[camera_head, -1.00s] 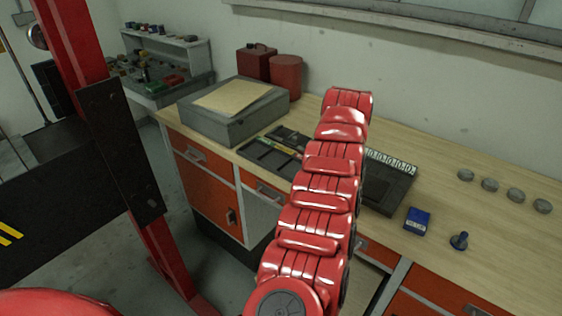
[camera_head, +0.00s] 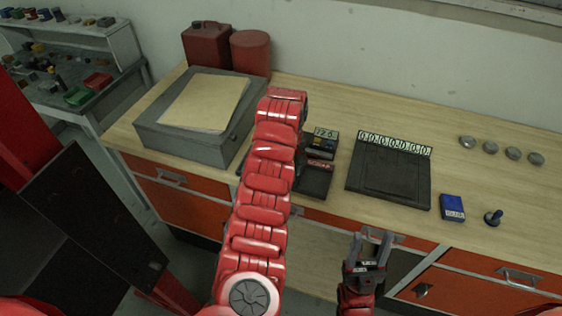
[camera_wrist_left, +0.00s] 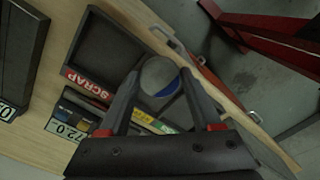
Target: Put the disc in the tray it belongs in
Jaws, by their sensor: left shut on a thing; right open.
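A grey disc (camera_wrist_left: 158,76) with a blue edge is held between the fingertips of my left gripper (camera_wrist_left: 161,84) in the left wrist view. In that view it overlaps the near corner of a black tray (camera_wrist_left: 112,48) labelled SCRAP; its height above it is unclear. In the head view my left arm hides the left gripper and the disc; part of the SCRAP tray (camera_head: 315,180) shows beside the arm. A wider black tray (camera_head: 388,172) with a row of zero displays lies to its right. My right gripper (camera_head: 372,240) is open and empty in front of the bench.
A small device (camera_head: 322,142) reading 72.0 stands behind the SCRAP tray. A large grey box (camera_head: 195,145) and red cans (camera_head: 250,52) stand at left.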

